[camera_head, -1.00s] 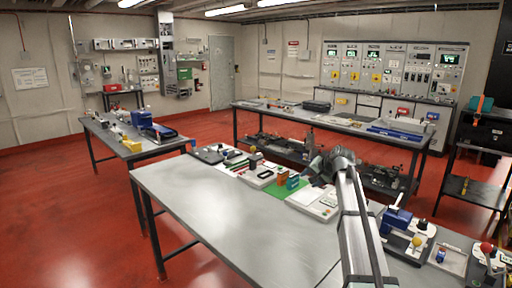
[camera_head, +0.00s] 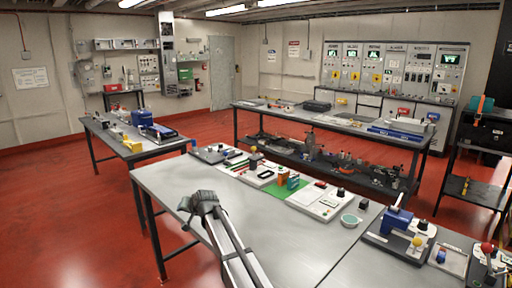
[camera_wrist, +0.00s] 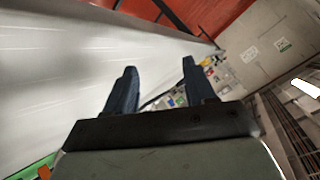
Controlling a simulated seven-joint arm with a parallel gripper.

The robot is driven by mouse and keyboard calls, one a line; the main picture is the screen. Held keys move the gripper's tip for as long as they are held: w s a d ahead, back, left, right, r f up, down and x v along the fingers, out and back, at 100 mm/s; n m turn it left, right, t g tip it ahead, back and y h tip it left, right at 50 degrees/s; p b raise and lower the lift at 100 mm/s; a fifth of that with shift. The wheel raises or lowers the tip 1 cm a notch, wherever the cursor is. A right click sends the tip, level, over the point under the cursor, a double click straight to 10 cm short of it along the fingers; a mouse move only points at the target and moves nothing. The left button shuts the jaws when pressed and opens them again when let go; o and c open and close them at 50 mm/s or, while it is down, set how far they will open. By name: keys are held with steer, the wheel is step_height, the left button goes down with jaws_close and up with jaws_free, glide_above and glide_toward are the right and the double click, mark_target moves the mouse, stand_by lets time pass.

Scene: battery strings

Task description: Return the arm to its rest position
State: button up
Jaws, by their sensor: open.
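My gripper (camera_wrist: 158,88) is open in the wrist view, with two dark fingers apart and nothing between them. In the head view my arm reaches up from the bottom edge over the near metal table (camera_head: 175,178), and its end is over the table's left middle part. The fingers cannot be made out in the head view. The wrist view is tilted and shows the bare table top (camera_wrist: 60,70) on the left.
The table's left part is clear.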

steer(key=s+a+f+n, duration=0.2)
steer(key=s+a+f, duration=0.5)
steer(key=a+f, duration=0.1)
steer(key=s+d+f+g+h, duration=0.1)
steer(key=s+d+f+g, duration=0.1)
steer(key=s+d+f, duration=0.55)
steer(key=s+d+f+g+h, duration=0.1)
steer(key=s+d+f+h, duration=0.15)
steer(key=d+f, duration=0.9)
steer(key=s+d+f+g+h, duration=0.15)
steer(key=s+d+f, duration=0.45)
steer(key=f, duration=0.7)
steer(key=s+d+f+g+h, duration=0.15)
steer(key=s+d+f, duration=0.25)
steer(key=s+d, duration=0.45)
steer(key=s+d+f+g, duration=0.3)
steer(key=s+d+f, duration=0.2)
steer(key=s, duration=0.7)
steer(key=s+d+f+g, duration=0.2)
steer(key=s+d+f, duration=0.2)
steer(key=s+d, duration=0.45)
steer(key=s+d+r+m+g, duration=0.1)
steer(key=s+d, duration=0.4)
steer(key=s, duration=0.5)
steer(key=m+g, duration=0.1)
steer(key=g, duration=0.1)
steer(key=shift+s+r+g, duration=0.3)
steer(key=shift+r+g, duration=0.05)
steer(key=shift+g, duration=0.05)
